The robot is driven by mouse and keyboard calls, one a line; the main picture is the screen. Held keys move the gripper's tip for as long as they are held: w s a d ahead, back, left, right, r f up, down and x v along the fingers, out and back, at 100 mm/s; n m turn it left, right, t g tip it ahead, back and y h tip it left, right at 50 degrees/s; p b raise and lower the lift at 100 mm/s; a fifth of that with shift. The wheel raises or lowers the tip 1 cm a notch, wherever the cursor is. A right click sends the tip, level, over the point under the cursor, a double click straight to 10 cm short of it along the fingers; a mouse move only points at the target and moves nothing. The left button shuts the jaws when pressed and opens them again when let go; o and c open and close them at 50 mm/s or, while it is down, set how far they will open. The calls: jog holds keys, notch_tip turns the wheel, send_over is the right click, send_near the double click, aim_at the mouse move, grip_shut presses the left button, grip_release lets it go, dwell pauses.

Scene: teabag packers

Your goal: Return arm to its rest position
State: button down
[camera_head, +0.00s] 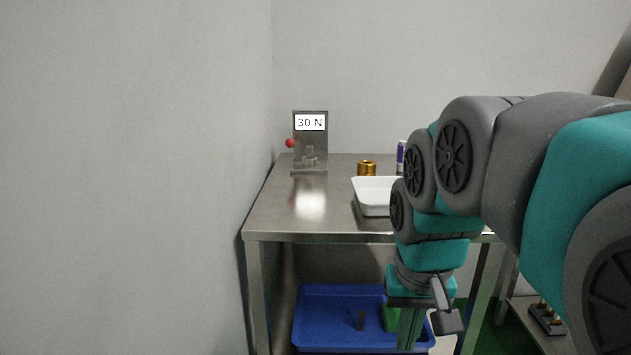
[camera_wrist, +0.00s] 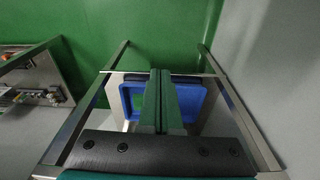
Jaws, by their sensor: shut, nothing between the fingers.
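My arm reaches in from the right of the head view and bends down in front of the steel table (camera_head: 262,222). My gripper (camera_head: 408,338) points downward below the table top's height, in front of the lower shelf. In the wrist view my gripper's (camera_wrist: 160,80) two green fingers lie together, shut and empty. The fingers overlap the blue tray (camera_wrist: 129,101) in that view; they appear apart from it. The arm hides part of the table's right side.
On the table stand a force gauge (camera_head: 309,122) reading 30 N, a brass cylinder (camera_head: 367,167), a white tray (camera_head: 371,205) and a purple-and-white can (camera_head: 401,158). A blue tray (camera_head: 318,318) sits below. A lower side table (camera_head: 531,331) stands right. A wall (camera_head: 130,180) fills the left.

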jog(key=s+d+f+n+g, duration=0.1)
jog(key=s+d+f+g, duration=0.1)
jog(key=s+f, duration=1.1)
jog(key=s+g, duration=0.1)
jog(key=s, duration=0.3)
jog(key=shift+f, duration=0.3)
